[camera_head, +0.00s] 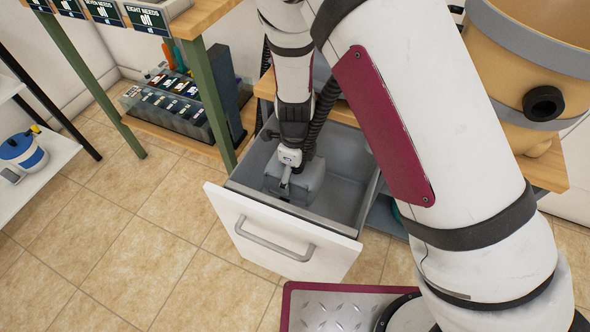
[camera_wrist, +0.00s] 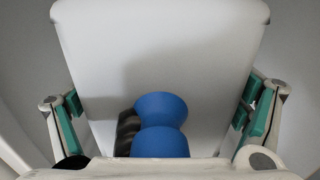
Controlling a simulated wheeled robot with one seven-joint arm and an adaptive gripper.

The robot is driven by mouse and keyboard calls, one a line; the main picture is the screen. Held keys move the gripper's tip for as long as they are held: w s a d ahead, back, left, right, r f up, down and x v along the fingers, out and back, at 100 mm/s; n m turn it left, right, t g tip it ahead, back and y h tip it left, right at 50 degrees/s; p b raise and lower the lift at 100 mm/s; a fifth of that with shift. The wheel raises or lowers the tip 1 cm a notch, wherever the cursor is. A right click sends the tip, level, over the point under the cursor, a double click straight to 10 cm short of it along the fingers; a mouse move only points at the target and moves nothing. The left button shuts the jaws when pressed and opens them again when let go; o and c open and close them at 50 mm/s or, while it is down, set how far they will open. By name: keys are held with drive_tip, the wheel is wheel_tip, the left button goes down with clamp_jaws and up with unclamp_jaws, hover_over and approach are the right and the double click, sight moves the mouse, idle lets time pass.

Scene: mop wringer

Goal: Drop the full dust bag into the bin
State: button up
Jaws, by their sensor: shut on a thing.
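My gripper (camera_head: 286,180) reaches down into an open, white-fronted, grey-lined pull-out bin (camera_head: 345,185). In the head view a pale grey, boxy dust bag (camera_head: 308,182) is at my gripper, inside the bin's walls. In the wrist view the bag (camera_wrist: 160,50) shows as a broad pale panel between my gripper's two teal-padded fingers (camera_wrist: 160,112), which are shut on its sides. A blue, waisted piece (camera_wrist: 160,125) and a dark ribbed piece show low in the middle of that view. The bag's underside is hidden, so I cannot tell whether it touches the bin floor.
A vacuum body (camera_head: 540,70) stands on a wooden shelf to the right. A green-legged table (camera_head: 205,85) and a rack of small boxes (camera_head: 175,105) are on the left. A blue-and-white container (camera_head: 22,150) sits on a white shelf. The tiled floor ahead is clear.

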drive_tip(key=shift+f+b, duration=0.65)
drive_tip(key=shift+f, duration=0.8)
drive_tip(key=shift+f, duration=0.1)
drive_tip(key=shift+f+b, duration=1.05)
drive_tip(key=shift+f, duration=0.8)
drive_tip(key=shift+f, duration=0.1)
drive_tip(key=shift+f+b, duration=1.1)
drive_tip(key=shift+f, duration=0.85)
drive_tip(key=o, duration=1.3)
